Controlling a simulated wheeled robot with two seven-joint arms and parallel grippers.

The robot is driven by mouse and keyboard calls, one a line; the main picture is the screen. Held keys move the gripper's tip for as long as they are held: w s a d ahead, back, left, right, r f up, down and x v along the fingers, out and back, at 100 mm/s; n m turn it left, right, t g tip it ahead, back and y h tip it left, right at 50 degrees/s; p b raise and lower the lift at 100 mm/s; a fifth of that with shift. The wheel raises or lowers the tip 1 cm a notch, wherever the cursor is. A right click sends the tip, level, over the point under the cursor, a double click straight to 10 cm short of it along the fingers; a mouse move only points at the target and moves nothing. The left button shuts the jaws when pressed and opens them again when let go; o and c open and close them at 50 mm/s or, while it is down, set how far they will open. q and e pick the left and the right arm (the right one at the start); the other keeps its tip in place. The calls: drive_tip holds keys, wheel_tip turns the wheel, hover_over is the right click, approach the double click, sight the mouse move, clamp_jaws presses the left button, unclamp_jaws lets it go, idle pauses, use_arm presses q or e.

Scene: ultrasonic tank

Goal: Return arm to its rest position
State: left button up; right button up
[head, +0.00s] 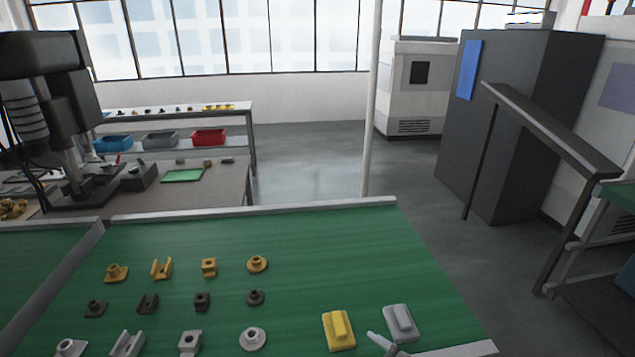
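A small light grey pointed piece (382,343) shows at the bottom edge, beside the yellow block. It is cut off by the frame, and I cannot tell what it belongs to. The green-topped table (330,240) lies in front of me. On it stand a yellow block (338,330) and a grey block (401,322) at the right. Rows of small brass parts (209,267), dark parts (202,301) and light grey parts (190,343) stand at the left.
A dark machine (50,110) stands at the far left on a bench. Blue, grey and red bins (208,137) sit on a shelf behind. A thin pole (371,110) rises behind the table. A dark cabinet (510,120) and a railing (550,125) stand at the right.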

drive_tip(key=s+d+f+m+g+h, duration=0.65)
drive_tip(key=s+d+f+m, duration=0.25)
drive_tip(key=s+d+f, duration=0.75)
wheel_tip(320, 180, down, 29)
drive_tip(key=s+g+b, duration=0.2)
drive_tip(key=s+b, duration=0.1)
drive_tip(key=b, duration=0.3)
drive_tip(key=s+d+f+b, duration=0.1)
drive_tip(key=s+f+b, duration=0.1)
drive_tip(key=s+f, duration=0.6)
drive_tip(key=s+d+f+g+b, duration=0.1)
drive_tip(key=s+f+b, duration=0.1)
drive_tip(key=s+f, duration=0.6)
wheel_tip(320, 180, down, 5)
drive_tip(key=shift+s+d+f, duration=0.1)
drive_tip(key=shift+s+d, duration=0.1)
drive_tip(key=shift+d, duration=0.1)
